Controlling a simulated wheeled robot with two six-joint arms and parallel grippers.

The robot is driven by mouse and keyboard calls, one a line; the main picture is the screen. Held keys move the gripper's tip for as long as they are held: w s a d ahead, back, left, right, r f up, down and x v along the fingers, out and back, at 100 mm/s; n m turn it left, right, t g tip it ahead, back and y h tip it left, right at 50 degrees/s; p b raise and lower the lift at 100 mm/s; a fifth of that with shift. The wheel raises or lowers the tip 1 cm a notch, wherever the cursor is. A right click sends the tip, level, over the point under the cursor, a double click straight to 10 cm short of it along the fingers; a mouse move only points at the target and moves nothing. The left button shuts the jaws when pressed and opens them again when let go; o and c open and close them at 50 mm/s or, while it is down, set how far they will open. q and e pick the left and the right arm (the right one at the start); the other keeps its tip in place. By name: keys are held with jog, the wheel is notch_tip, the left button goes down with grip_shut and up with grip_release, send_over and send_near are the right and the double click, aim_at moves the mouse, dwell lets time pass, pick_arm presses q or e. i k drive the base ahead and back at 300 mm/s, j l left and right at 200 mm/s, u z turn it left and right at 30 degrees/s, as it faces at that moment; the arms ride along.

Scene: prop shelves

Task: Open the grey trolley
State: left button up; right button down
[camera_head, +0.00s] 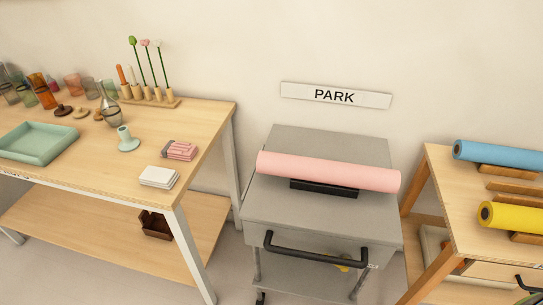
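The grey trolley (295,222) stands in the middle against the wall, under a white PARK sign (336,95). A black bar handle (315,250) runs across its front. Its top looks closed. A pink roll (328,171) lies across the top on a black holder (324,188). A small yellow thing (345,264) shows partly behind the handle; what it is I cannot tell.
A wooden table on the left (205,125) holds a green tray (38,142), glassware, a flower rack and white cards (158,177). A wooden stand on the right (440,165) holds a blue roll (500,158) and a yellow roll (512,217). A brown box (155,226) sits on the table's lower shelf.

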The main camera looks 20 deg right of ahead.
aim_at(294, 222)
jog(key=z, duration=0.85)
